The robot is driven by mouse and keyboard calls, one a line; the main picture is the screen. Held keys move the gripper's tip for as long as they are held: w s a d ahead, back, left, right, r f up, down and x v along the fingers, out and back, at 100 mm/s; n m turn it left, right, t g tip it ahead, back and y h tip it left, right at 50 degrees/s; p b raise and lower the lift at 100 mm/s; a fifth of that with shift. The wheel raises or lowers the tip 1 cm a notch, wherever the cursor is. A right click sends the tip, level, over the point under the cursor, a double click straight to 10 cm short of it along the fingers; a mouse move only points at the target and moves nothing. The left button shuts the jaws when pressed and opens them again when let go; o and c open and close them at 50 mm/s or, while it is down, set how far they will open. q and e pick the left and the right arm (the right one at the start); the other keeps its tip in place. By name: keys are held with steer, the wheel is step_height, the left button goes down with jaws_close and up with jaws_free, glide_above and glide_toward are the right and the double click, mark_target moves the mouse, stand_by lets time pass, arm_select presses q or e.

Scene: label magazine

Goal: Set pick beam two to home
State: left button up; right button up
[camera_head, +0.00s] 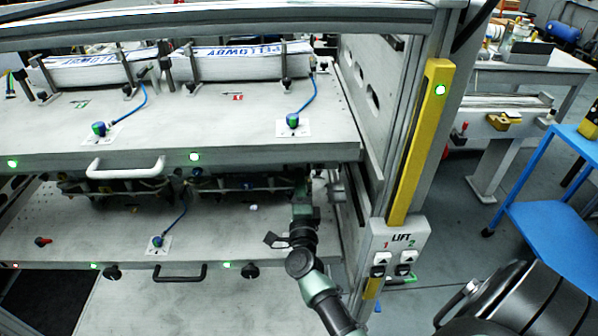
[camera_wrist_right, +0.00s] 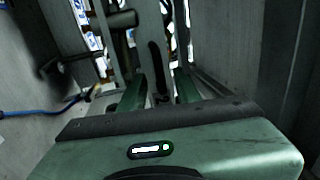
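My right arm reaches up from the bottom of the head view, and its gripper (camera_head: 303,188) is in the gap under the upper shelf, near its right end. In the right wrist view two green fingers (camera_wrist_right: 160,93) stand apart. A narrow dark lever (camera_wrist_right: 157,65) shows upright between and beyond them; I see no clear contact. A dark beam-like assembly (camera_head: 240,184) runs under the upper shelf, left of my gripper, mostly in shadow. I cannot tell which part is pick beam two. My left gripper is not in view.
The upper shelf (camera_head: 225,120) carries label stacks (camera_head: 245,62) and blue-cabled knobs. The lower shelf (camera_head: 100,235) has a black handle (camera_head: 180,273). A frame post with a yellow strip (camera_head: 420,140) and LIFT panel (camera_head: 398,247) stands close right of my arm.

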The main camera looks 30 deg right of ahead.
steer(key=shift+x, duration=1.6)
jaws_close()
steer(key=shift+f, duration=0.1)
